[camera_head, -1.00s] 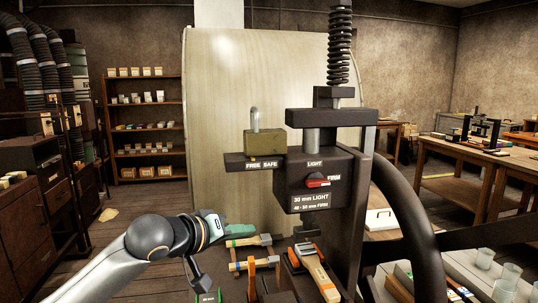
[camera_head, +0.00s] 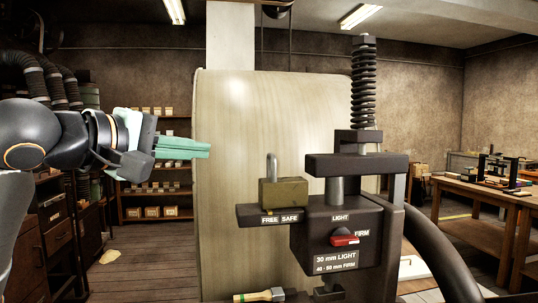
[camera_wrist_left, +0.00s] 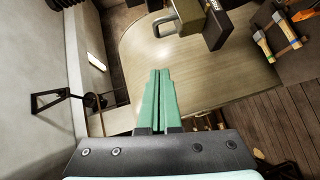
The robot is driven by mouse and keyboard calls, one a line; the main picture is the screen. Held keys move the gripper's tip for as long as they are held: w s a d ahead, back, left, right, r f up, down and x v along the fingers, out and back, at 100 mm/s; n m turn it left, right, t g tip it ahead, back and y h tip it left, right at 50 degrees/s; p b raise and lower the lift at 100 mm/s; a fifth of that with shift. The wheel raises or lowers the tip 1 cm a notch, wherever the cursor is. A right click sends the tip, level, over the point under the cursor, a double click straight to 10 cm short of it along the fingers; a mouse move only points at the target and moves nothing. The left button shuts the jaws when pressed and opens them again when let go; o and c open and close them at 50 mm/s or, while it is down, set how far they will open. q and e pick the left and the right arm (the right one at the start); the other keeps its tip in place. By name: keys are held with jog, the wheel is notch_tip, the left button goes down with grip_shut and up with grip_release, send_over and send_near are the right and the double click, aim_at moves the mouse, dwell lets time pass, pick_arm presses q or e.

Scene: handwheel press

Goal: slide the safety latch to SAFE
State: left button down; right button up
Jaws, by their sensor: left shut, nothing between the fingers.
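The safety latch (camera_head: 284,193) is an olive block with an upright grey metal loop. It sits on a dark rail (camera_head: 248,216) with the labels FREE and SAFE on its front. The block stands above both labels, so I cannot tell its exact setting. My left gripper (camera_head: 209,150) has green fingers, shut and empty, pointing right. It is left of the latch and higher in the head view, apart from it. In the left wrist view the latch (camera_wrist_left: 188,14) is at the top, beyond the shut fingertips (camera_wrist_left: 160,72). My right gripper is not in view.
The press body (camera_head: 338,235) with a red LIGHT/FIRM knob (camera_head: 345,238) stands right of the latch. A spring column (camera_head: 363,85) rises above it. A large pale curved panel (camera_head: 225,125) is behind. A wooden-handled tool (camera_head: 255,296) lies below.

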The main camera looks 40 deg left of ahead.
pick_arm(q)
jog(key=shift+s+a+r, duration=0.1)
jog(key=shift+s+r, duration=0.1)
jog(key=shift+s, duration=0.15)
jog(key=shift+w, duration=0.1)
jog(key=p, duration=0.2)
send_near(268, 155)
jog(key=w+a, duration=0.3)
jog(key=shift+w+d+f+p, duration=0.2)
jog(key=shift+w+d, duration=0.3)
jog(key=shift+w, duration=0.25)
jog(key=shift+w+d+f+p, duration=0.2)
jog(key=shift+w+d, duration=0.25)
jog(key=shift+w, duration=0.35)
jog(key=shift+d, duration=0.1)
